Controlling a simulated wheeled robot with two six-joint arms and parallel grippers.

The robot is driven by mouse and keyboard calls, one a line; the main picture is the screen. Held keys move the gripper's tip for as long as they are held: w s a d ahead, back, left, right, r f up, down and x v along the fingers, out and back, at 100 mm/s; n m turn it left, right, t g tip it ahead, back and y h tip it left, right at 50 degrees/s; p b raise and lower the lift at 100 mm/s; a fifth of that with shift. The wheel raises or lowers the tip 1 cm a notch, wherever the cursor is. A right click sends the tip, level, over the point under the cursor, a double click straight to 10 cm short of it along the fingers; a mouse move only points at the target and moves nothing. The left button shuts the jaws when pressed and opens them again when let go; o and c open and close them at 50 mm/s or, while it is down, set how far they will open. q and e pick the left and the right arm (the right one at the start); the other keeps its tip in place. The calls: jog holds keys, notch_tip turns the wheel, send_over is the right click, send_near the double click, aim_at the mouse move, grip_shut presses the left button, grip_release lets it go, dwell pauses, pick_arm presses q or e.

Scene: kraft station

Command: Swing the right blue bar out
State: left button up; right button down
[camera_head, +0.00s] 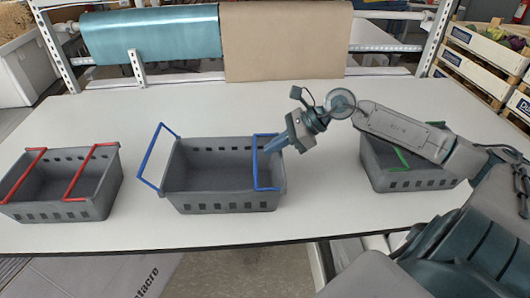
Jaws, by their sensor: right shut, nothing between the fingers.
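A grey basket (222,207) with two blue bars stands in the middle of the white table. Its left blue bar (147,150) is swung outward past the basket's left end and tilts up. Its right blue bar (255,165) lies inward over the right part of the opening. My right gripper (268,150) is shut and empty, its tip close to the right blue bar at the basket's right end. I cannot tell whether it touches the bar. My left gripper is not in view.
A grey basket with red bars (92,212) stands at the left. Another with a green bar (405,183) stands at the right, partly behind my right arm. A teal roll (150,35) and a brown paper roll (285,40) hang at the back. The table's front edge is clear.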

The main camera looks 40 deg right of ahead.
pick_arm(q)
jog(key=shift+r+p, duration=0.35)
jog(key=shift+p, duration=0.05)
pick_arm(e)
jog(key=shift+x, duration=1.5)
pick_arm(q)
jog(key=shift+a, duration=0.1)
